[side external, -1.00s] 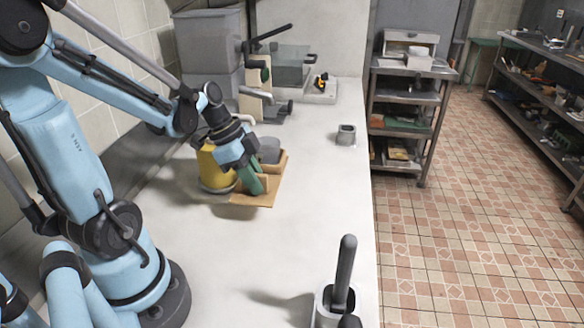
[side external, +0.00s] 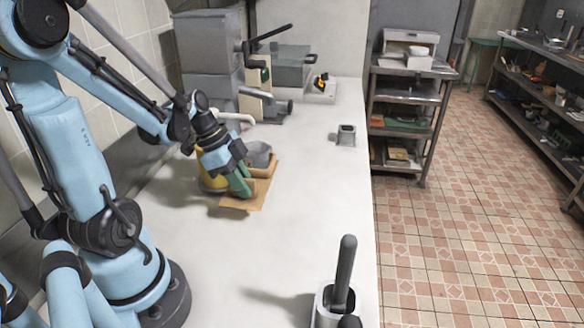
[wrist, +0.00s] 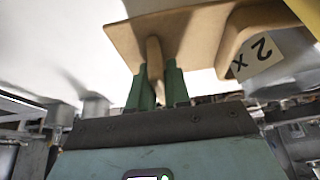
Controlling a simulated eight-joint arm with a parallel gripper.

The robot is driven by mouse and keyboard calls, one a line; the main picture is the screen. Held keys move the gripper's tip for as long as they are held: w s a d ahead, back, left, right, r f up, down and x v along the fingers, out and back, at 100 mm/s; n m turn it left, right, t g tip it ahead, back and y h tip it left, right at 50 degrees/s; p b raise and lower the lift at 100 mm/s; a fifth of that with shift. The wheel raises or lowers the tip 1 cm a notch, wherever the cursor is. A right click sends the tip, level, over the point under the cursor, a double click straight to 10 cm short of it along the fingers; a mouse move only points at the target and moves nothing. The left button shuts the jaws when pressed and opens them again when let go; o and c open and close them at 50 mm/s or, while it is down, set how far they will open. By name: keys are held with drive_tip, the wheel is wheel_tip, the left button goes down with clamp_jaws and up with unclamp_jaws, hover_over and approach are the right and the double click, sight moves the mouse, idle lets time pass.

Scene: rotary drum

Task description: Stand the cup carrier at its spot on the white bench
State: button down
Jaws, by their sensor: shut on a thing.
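The tan cup carrier (side external: 258,192) is over the white bench (side external: 310,190), left of its middle in the side view. A grey cup (side external: 259,152) shows at the carrier's far side. My gripper (side external: 241,186) has its green fingers closed on the carrier's upright part, and the arm comes in from the left. In the wrist view, the fingers (wrist: 158,80) sit on either side of a tan post under the carrier's board (wrist: 185,30). A label reading "2 x" shows there. Whether the carrier touches the bench is hard to tell.
A yellow object (side external: 209,183) is mostly hidden behind my gripper. A small grey square holder (side external: 346,134) stands near the bench's right edge. A grey container with a dark handle (side external: 343,285) stands at the front. Machines (side external: 284,68) fill the back. The bench middle is clear.

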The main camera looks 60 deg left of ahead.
drive_tip(key=shift+f, duration=2.15)
drive_tip(key=shift+f, duration=0.25)
drive_tip(key=c, duration=1)
unclamp_jaws()
drive_tip(key=shift+r, duration=0.1)
drive_tip(key=v, duration=1.2)
